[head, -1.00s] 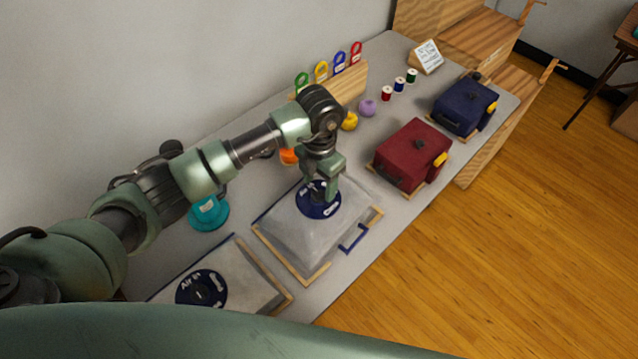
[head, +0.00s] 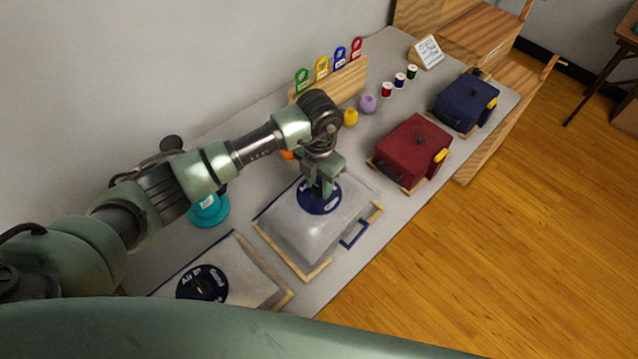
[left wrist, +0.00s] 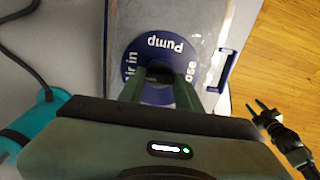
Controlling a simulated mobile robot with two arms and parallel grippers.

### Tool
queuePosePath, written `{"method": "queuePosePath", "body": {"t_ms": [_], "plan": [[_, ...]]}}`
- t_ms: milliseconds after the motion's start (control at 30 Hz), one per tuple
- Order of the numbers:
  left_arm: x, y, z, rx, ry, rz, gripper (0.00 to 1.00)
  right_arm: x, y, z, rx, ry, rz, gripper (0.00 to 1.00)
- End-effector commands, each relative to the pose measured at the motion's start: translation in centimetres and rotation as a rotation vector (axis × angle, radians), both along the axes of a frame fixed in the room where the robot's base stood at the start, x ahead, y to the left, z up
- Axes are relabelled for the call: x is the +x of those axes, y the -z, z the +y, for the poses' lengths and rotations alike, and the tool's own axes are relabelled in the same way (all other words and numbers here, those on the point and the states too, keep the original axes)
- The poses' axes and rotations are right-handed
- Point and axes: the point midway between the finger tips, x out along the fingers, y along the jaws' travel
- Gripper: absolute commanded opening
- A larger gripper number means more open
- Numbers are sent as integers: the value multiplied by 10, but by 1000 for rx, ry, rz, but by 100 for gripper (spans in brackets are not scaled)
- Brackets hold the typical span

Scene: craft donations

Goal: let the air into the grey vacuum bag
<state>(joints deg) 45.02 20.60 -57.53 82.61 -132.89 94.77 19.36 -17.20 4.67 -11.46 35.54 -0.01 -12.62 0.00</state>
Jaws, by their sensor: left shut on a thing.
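A grey vacuum bag (head: 300,232) lies in a light wooden frame in the middle of the table and looks puffed. A round navy dial (head: 312,207) sits on it; the left wrist view shows the dial (left wrist: 150,55) with "Pump", "Air in" and "Close" lettering, partly covered by my fingers. My left gripper (head: 319,190) points down onto the dial, its fingers (left wrist: 160,88) shut on the dial's knob, which is mostly hidden. A dark two-pronged end (left wrist: 268,110) at the right of the left wrist view is perhaps my right gripper; its jaw state is unclear.
A second grey bag (head: 243,268) with a dark dial (head: 202,285) lies nearer me. A teal device (head: 209,211) stands to the left. Red (head: 413,150) and navy (head: 465,103) cases, spools and a tag rack (head: 340,82) stand farther back. A blue handle (head: 355,233) lies beside the frame.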

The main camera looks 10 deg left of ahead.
Motion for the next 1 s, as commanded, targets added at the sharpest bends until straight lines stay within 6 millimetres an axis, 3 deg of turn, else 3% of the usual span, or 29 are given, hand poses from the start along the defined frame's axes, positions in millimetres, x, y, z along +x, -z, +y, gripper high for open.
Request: {"method": "queuePosePath", "body": {"t_ms": [200,233,300,667,1000], "plan": [[0,0,0,0,-5,1,0,1,0,-1,-2,1,-1,36],[0,0,0,0,-5,1,37,1,0,-1,-2,1,-1,36],[0,0,0,0,-5,1,56,1,0,-1,-2,1,-1,36],[0,-2,0,0,-4,-1,56,1,1,-1,-1,1,-1,36],[1,-51,1,1,-3,-5,56,1,19,1,1,1,-1,36]]}}
